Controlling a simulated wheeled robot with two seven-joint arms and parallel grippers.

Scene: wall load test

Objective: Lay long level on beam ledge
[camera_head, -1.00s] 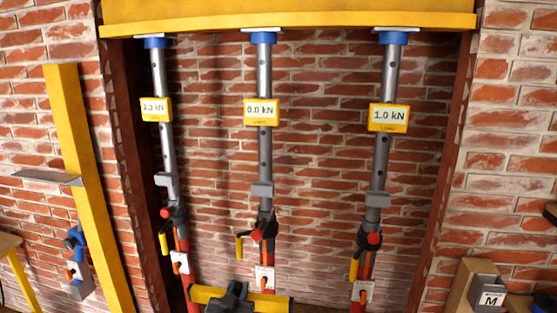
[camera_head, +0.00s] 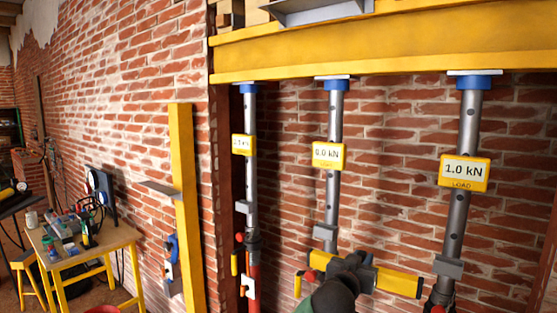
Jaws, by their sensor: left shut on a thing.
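The long yellow level (camera_head: 400,282) is held roughly horizontal, its right end slightly lower, in front of the lower parts of the middle and right props. My left gripper (camera_head: 352,268) is shut on it near its middle and hides part of it. The yellow beam (camera_head: 400,50) spans the top right, well above the level, with a narrow lower flange (camera_head: 290,73) along its bottom edge. My right gripper is not in view.
Three props with load displays reading 0.0 kN (camera_head: 328,156), 1.0 kN (camera_head: 464,173) and an unclear value (camera_head: 243,145) stand under the beam. A yellow post (camera_head: 185,210) with a grey plate (camera_head: 161,189) stands left. A cluttered workbench (camera_head: 115,238) is farther left.

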